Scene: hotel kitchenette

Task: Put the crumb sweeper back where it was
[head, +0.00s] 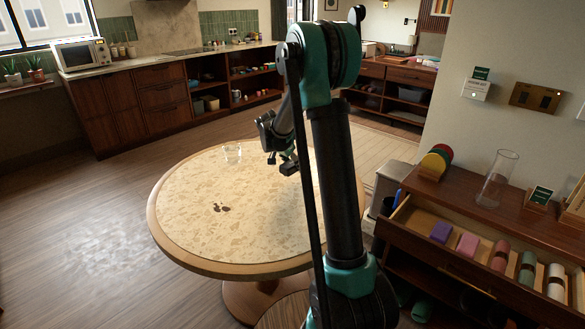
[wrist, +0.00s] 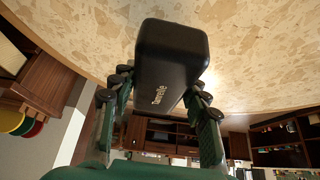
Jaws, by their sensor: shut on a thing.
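My gripper (wrist: 160,88) is shut on a black, box-shaped crumb sweeper (wrist: 172,45) with pale lettering on its side. In the wrist view its green fingers press on both sides of the sweeper, and the tabletop fills the upper part. In the head view my gripper (head: 285,160) is over the far right part of the round table (head: 180,235). My arm hides part of the tabletop there, and the sweeper is hard to tell from the dark gripper. I cannot tell whether the sweeper touches the table.
A clear glass (head: 232,152) stands at the table's back. Dark spots (head: 221,207) lie on the tabletop. At the right, an open drawer (head: 465,268) holds several coloured items under a sideboard with a glass vase (head: 497,180). The table's left side is clear.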

